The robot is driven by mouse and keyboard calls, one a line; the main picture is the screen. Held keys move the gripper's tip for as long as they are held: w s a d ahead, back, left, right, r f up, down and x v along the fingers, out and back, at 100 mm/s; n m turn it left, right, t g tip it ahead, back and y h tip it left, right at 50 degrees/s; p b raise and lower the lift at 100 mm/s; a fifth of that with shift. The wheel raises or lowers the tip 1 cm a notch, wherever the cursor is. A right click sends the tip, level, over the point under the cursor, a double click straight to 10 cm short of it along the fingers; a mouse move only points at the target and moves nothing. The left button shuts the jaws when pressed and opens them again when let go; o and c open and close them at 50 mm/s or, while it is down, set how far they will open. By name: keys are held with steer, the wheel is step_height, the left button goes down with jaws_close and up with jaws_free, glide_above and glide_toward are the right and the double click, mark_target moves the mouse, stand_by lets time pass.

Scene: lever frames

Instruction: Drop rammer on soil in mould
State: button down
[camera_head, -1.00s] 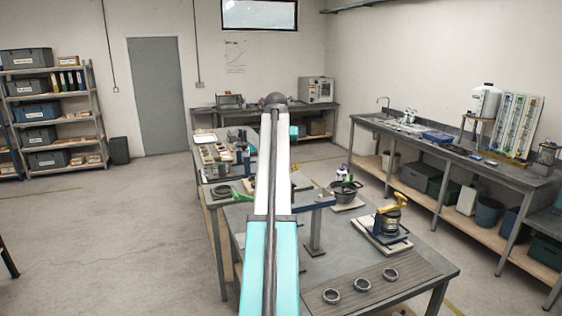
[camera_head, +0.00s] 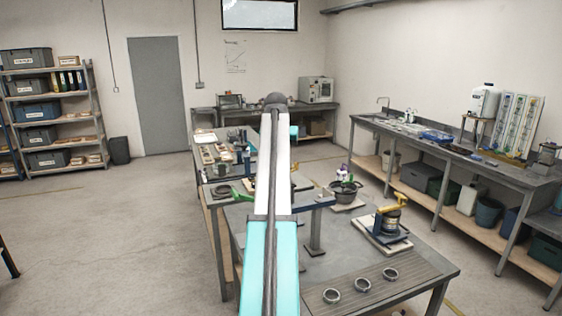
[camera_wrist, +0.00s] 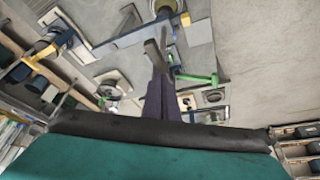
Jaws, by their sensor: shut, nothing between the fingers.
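My gripper (camera_wrist: 157,62) shows in the wrist view as dark fingers closed together, with nothing between them. Its fingers are hidden behind my arm in the head view. On the near table, a device with a yellow handle (camera_head: 396,204), a dark post and a metal cylinder (camera_head: 392,222) stands on a pale board. The cylinder may be the mould; I cannot see soil in it or tell which part is the rammer. The yellow handle also shows at the left of the wrist view (camera_wrist: 42,51), well apart from my fingers.
A blue beam on a post (camera_head: 316,203) stands beside my arm. A dark bowl (camera_head: 345,192) is behind it. A green handle (camera_wrist: 197,78) shows near my fingers. Floor (camera_head: 100,240) to the left is clear.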

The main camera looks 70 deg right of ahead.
steer(key=shift+f, duration=0.25)
stand_by(0.4)
steer(key=shift+f, duration=0.5)
steer(key=shift+r, duration=0.15)
steer(key=shift+r+p, duration=0.4)
steer(key=shift+r, duration=3.05)
steer(key=c, duration=2.5)
jaws_free()
